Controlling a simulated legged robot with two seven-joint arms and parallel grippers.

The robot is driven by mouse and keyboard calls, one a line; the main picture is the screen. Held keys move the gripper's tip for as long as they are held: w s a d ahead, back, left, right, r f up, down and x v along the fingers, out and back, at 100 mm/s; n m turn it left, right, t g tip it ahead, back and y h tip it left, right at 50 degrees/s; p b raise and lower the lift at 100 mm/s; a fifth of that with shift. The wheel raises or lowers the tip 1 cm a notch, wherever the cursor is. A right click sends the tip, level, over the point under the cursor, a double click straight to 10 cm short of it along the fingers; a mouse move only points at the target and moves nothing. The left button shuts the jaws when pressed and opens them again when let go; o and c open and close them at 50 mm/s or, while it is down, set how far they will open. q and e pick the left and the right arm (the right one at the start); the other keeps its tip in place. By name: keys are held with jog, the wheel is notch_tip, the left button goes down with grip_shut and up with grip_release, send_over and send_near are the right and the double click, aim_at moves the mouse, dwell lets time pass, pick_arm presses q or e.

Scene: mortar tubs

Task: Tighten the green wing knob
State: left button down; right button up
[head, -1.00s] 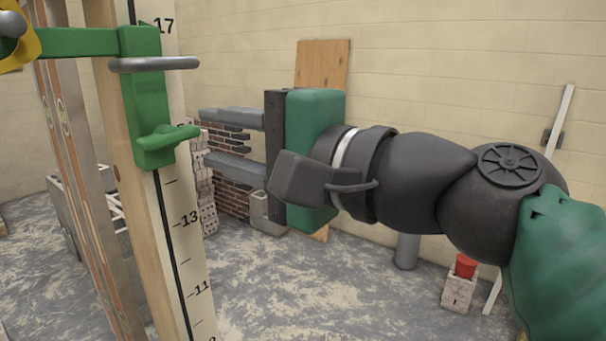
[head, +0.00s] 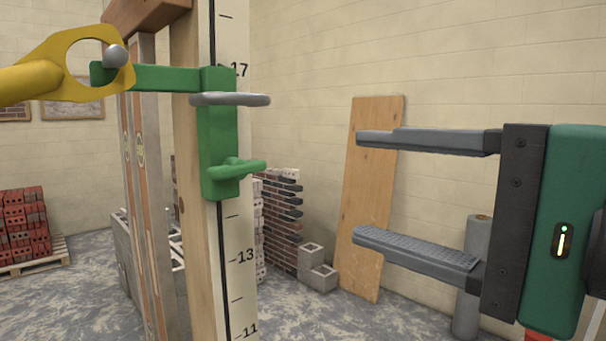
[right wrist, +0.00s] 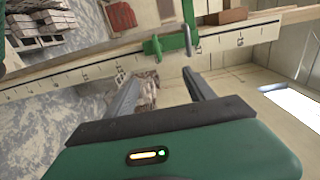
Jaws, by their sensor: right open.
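The green wing knob (head: 237,168) sticks out from the lower part of the green slider (head: 216,122) on the upright numbered staff (head: 236,250). In the right wrist view the knob (right wrist: 152,48) shows beyond the fingertips, up and to the left. My right gripper (head: 372,187) is open and empty, right of the knob and clearly apart from it. Its two grey fingers point toward the staff side. A grey bar (head: 230,99) crosses the slider above the knob. My left gripper is not in view.
A yellow ringed piece (head: 85,60) meets the slider's arm at the upper left. A wooden board (head: 372,195) leans on the wall behind my right gripper. Red bricks (head: 25,222) sit on a pallet at left. Grey blocks (head: 318,270) stand on the floor.

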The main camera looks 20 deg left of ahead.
jog(key=shift+o, duration=1.2)
jog(key=shift+a+n, duration=0.2)
jog(key=shift+n, duration=0.6)
jog(key=shift+o, duration=0.9)
jog(key=n, duration=0.2)
jog(key=shift+a+n, duration=0.3)
jog(key=shift+n, duration=0.1)
jog(key=n, duration=1.4)
send_near(225, 160)
jog(key=p+x, duration=0.6)
jog(key=x, duration=0.1)
jog(key=p+x, duration=0.3)
jog(key=x, duration=0.1)
jog(key=shift+w+f, duration=0.1)
jog(key=shift+w, duration=0.4)
jog(key=shift+a+f, duration=0.1)
jog(key=shift+a, duration=0.15)
jog(key=shift+d, duration=0.1)
